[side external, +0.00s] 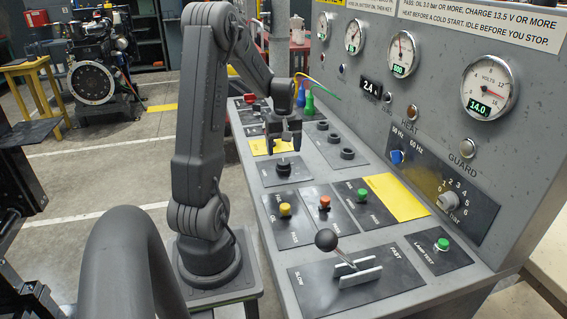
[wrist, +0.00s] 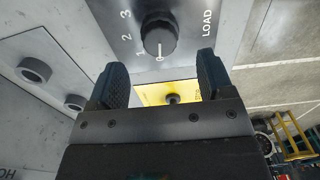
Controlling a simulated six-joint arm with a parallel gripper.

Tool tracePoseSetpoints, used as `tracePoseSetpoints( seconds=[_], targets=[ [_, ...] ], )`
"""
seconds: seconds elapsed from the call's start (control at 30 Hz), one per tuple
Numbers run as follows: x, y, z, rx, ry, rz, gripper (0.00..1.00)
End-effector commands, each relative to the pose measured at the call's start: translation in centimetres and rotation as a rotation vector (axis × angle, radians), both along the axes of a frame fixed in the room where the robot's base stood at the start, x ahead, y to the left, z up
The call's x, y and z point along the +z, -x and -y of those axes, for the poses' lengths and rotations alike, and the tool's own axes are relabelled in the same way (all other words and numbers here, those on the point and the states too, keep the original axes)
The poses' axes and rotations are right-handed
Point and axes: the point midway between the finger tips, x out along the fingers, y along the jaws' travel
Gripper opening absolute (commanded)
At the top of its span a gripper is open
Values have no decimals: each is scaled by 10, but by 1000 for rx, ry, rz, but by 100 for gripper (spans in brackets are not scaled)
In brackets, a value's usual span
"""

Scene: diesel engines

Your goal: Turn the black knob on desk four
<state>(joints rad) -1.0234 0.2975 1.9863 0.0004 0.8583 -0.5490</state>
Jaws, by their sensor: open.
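A black knob (side external: 284,168) stands on a dark panel of the grey sloping desk, just below my gripper in the side view. In the wrist view the black knob (wrist: 159,36) sits on a plate marked 0, 1, 2, 3 and LOAD. Its white pointer line points toward the 0. My gripper (side external: 283,148) is open and empty above the desk. In the wrist view, its two fingers (wrist: 160,62) stand apart, with the knob showing between and beyond their tips. I see no contact with the knob. Whether "desk four" is marked anywhere, I cannot tell.
Black round sockets (side external: 334,137) lie right of the knob. Yellow, orange and green buttons (side external: 324,203) and a ball-topped lever (side external: 327,241) are nearer the camera. A yellow plate (side external: 271,146) lies behind the knob. The upright gauge panel (side external: 430,90) bounds the right side.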

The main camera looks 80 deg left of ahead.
Motion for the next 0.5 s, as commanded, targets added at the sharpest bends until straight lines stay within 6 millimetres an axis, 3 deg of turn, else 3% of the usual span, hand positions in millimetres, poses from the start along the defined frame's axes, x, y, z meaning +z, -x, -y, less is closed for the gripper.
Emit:
tracePoseSetpoints(
  seconds=[0.2, 0.5],
  targets=[
    [-38, 0, 1, -1, 3, -2, 74],
    [-57, 0, 0, -1, 0, 0, 74]
  ],
)
